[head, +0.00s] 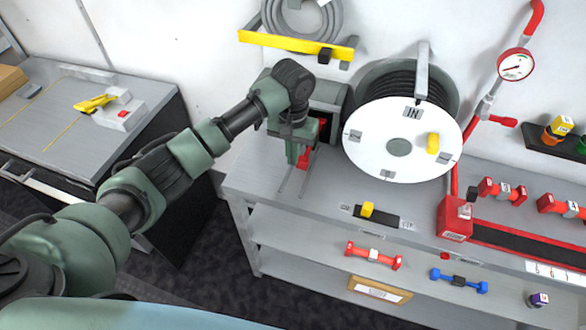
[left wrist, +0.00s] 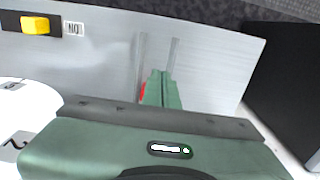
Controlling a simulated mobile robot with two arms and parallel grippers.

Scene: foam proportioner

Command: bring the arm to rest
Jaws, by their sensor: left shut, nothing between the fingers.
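My left arm reaches in from the left in the head view, bent at the elbow, with the hand pointing down. My left gripper (head: 292,160) is over the left end of the grey bench (head: 255,185), just left of the white reel (head: 400,140). Its green fingers are together and empty; they also show closed in the left wrist view (left wrist: 161,88). A red part (head: 304,158) shows right beside the fingers; I cannot tell whether they touch it. My right gripper is not in view.
A yellow switch (head: 367,209) sits on the bench's front edge. Red pipes with a gauge (head: 515,65) stand to the right. A yellow bracket (head: 295,42) holds a grey hose above. A separate grey cabinet (head: 60,130) stands at left, with dark floor (head: 215,265) between.

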